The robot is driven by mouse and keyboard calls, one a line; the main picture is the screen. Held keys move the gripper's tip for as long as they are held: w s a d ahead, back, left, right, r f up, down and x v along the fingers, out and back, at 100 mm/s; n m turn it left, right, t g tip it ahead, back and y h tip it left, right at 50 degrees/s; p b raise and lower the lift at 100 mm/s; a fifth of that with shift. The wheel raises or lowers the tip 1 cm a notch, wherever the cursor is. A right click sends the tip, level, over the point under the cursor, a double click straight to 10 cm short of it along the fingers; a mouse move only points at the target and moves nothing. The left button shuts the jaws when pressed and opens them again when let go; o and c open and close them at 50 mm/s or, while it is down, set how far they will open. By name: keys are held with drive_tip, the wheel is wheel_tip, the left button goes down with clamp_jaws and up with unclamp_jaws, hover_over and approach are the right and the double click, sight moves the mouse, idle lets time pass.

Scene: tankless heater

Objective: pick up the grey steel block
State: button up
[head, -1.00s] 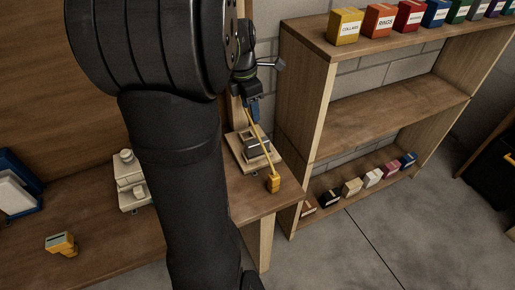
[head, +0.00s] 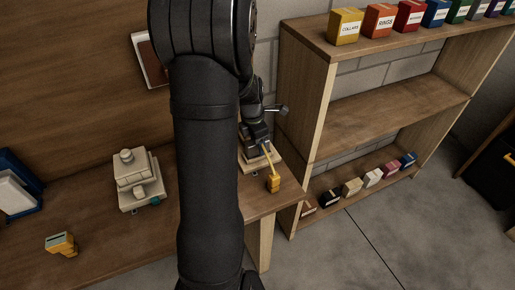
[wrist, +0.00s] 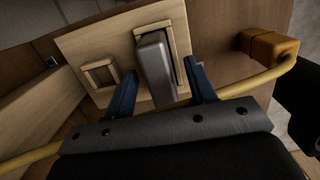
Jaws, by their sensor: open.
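The grey steel block (wrist: 155,66) stands in a wooden frame on a light wooden board (wrist: 101,42) in the wrist view. My gripper (wrist: 163,72) is open, with one blue finger to each side of the block. A gap shows between the block and each finger, wider on the left. The block reaches back between the fingers towards the palm. In the head view my gripper (head: 259,139) is low over the board (head: 272,159) at the bench's right end. My gripper and arm hide the block there.
A yellow cord (head: 268,160) runs from my gripper area to an orange block (head: 273,183) at the bench edge. A second, smaller wooden frame (wrist: 101,75) is left of the block. A pale fixture (head: 139,180) stands left of my arm. Shelves (head: 385,110) stand to the right.

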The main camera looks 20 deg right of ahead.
wheel_tip(320, 180, down, 2)
drive_tip(key=shift+d, duration=0.1)
clamp_jaws()
drive_tip(key=shift+r, duration=0.15)
drive_tip(key=shift+r, duration=0.6)
wheel_tip(320, 180, up, 3)
drive_tip(key=s+d+r, duration=0.5)
drive_tip(key=s+r, duration=0.1)
drive_tip(key=s, duration=0.4)
drive_tip(key=shift+s+d+r, duration=0.15)
drive_tip(key=shift+s+r, duration=0.1)
drive_tip(key=shift+r, duration=0.05)
